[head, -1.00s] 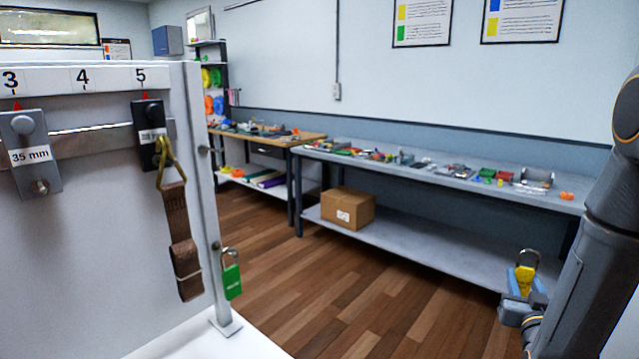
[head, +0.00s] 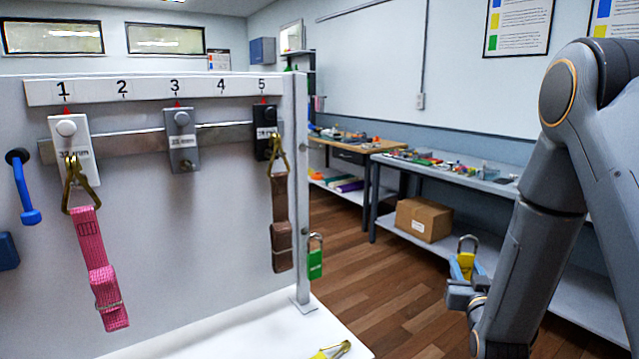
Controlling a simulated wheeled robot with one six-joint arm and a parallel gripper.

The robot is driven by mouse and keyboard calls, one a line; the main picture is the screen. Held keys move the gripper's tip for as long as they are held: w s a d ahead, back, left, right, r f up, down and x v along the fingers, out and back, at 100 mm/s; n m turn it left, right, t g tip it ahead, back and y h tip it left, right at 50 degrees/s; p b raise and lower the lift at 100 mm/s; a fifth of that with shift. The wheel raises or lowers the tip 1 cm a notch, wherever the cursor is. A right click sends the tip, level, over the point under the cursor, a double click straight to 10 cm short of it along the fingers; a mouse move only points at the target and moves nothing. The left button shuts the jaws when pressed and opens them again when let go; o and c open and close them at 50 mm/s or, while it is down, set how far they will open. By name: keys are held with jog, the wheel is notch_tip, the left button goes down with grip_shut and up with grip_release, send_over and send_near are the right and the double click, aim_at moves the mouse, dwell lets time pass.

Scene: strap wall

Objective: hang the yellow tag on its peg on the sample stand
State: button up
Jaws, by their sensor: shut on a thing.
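My gripper (head: 467,279) is at the right, in front of the far bench and well clear of the panel. It is shut on a small yellow thing (head: 466,262) with a grey shackle on top, like a padlock, held upright. I cannot tell from its shape whether this is the yellow tag. No stand that I can clearly name as the sample stand is in view, nor a peg for the tag.
A white panel (head: 200,230) numbered 1 to 5 holds a pink strap (head: 97,265), a grey block (head: 182,140) and a brown strap (head: 281,225). A green padlock (head: 315,260) hangs at its post. A yellow strap end (head: 330,352) lies below. A carton (head: 424,219) sits on the bench shelf.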

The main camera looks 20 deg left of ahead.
jog(key=s+a+r+n+g+y+p, duration=0.1)
jog(key=s+a+r+n+g+y, duration=0.3)
jog(key=a+r, duration=0.95)
jog(key=s+a+r+n+t+y+p, duration=0.15)
jog(key=s+a+r+y, duration=0.35)
jog(key=s+a+r, duration=0.75)
jog(key=w+a+f+b, duration=0.2)
jog(key=w+a+f, duration=0.2)
jog(key=w+a, duration=0.6)
jog(key=shift+w+a+f+n+b, duration=0.25)
jog(key=shift+a+f+n+b, duration=0.05)
jog(key=shift+a+n, duration=0.05)
jog(key=shift+g, duration=0.25)
jog(key=o, duration=1.1)
jog(key=shift+o, duration=0.2)
